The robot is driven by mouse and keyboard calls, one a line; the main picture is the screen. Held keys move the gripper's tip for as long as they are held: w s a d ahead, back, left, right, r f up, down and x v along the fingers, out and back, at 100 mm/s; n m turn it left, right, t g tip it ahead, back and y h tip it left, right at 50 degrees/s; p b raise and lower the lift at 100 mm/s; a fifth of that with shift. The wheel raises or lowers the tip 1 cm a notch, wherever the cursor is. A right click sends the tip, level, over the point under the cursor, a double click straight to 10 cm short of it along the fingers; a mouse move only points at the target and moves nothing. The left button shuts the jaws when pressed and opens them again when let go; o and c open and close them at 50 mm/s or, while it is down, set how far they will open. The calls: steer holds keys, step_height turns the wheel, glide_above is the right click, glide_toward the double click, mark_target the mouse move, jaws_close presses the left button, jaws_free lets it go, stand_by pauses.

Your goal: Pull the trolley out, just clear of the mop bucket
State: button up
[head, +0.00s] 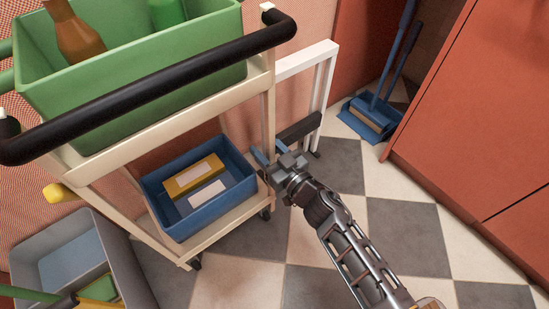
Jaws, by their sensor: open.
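The trolley (107,155) has a cream frame, a black handle bar (160,82) across its near top edge and small dark castors. Its top holds a green tub (130,108) with an amber bottle and a green bottle. Its lower shelf holds a blue bin (176,217). The grey mop bucket (105,240), with a green handle across it, stands at the lower left, close beside the trolley's left side. My gripper (267,160) is open, near the trolley's right upright, below the handle's right end. I cannot tell whether it touches the upright.
A white folded stand (318,90) leans behind the trolley's right side. A blue dustpan (368,117) with a long handle stands at the back. An orange cabinet (475,110) fills the right. The checkered floor between trolley and cabinet is free except for my arm.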

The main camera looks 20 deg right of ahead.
steer(key=shift+w, duration=0.2)
jaws_close()
stand_by(0.4)
stand_by(1.0)
